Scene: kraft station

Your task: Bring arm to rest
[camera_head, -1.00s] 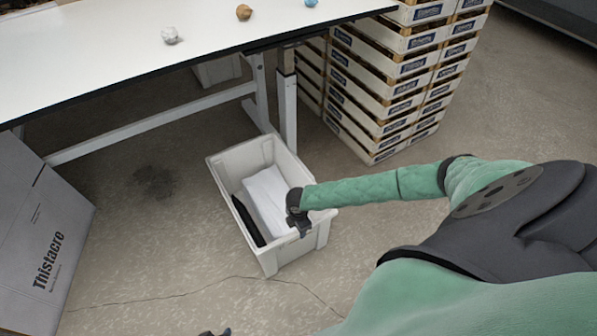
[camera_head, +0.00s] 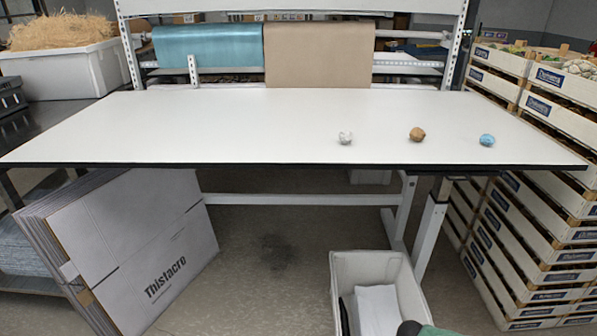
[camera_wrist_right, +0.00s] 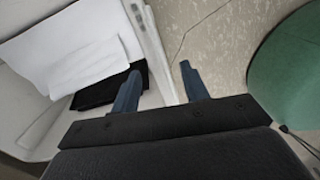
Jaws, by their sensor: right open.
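In the bin lie a white block or stack of sheets (camera_head: 376,308) and a dark flat item (camera_wrist_right: 98,92). In the head view only a bit of my right arm (camera_head: 425,331) shows at the bottom edge, over the bin. My left gripper is not in view.
A white table (camera_head: 230,125) spans the view, with a white (camera_head: 345,138), a brown (camera_head: 416,134) and a blue (camera_head: 487,140) crumpled ball on it. Flat cardboard boxes (camera_head: 140,250) lean at left. Stacked crates (camera_head: 540,215) stand at right. Paper rolls (camera_head: 318,52) hang behind.

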